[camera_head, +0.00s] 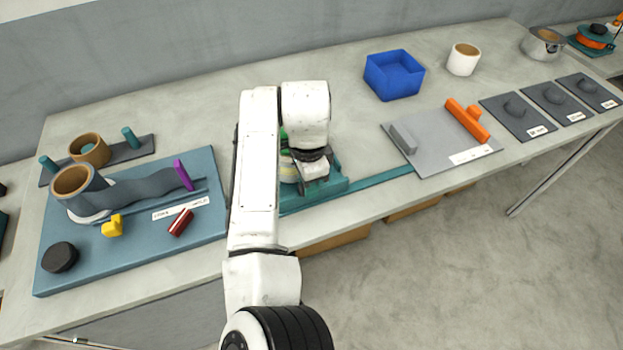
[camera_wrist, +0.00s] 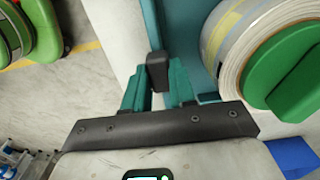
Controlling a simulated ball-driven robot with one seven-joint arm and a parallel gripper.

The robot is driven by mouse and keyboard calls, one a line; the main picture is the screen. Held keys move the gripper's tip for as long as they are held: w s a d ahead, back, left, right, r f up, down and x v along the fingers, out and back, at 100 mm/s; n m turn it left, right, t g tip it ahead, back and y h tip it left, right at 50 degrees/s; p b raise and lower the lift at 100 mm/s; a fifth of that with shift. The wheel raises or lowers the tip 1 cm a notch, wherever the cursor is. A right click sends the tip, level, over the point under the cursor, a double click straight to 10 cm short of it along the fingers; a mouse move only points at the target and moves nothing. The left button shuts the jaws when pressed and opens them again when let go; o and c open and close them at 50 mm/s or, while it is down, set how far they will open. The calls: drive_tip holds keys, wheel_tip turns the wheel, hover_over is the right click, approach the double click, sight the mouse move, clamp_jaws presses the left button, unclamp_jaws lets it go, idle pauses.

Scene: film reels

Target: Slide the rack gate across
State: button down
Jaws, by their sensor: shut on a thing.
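The teal rack (camera_head: 335,186) stands at the middle of the table, largely hidden behind my arm. A thin teal rail (camera_head: 370,182) runs from it to the right along the table's front. My gripper (camera_head: 313,172) is down at the rack. In the wrist view, my gripper (camera_wrist: 157,86) has its teal fingers either side of a small dark block (camera_wrist: 157,68), shut on it. The block sits at the end of a teal strip (camera_wrist: 149,22); it looks like the gate's handle. A reel with a green hub (camera_wrist: 290,75) lies close to the right of the fingers.
A blue bin (camera_head: 394,76) and a white cup (camera_head: 463,59) stand behind. A grey board with an orange bar (camera_head: 467,121) lies right of the rail. A blue board (camera_head: 130,244) with several parts fills the left. The floor shows below the front edge.

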drive_tip(key=c, duration=1.2)
unclamp_jaws()
drive_tip(key=shift+s+a, duration=0.1)
drive_tip(key=shift+a, duration=0.25)
drive_tip(key=shift+o, duration=1.4)
drive_tip(key=shift+d, duration=0.1)
drive_tip(key=shift+r, duration=0.1)
wheel_tip(320, 180, up, 11)
drive_tip(key=b, duration=0.1)
drive_tip(key=shift+f, duration=0.2)
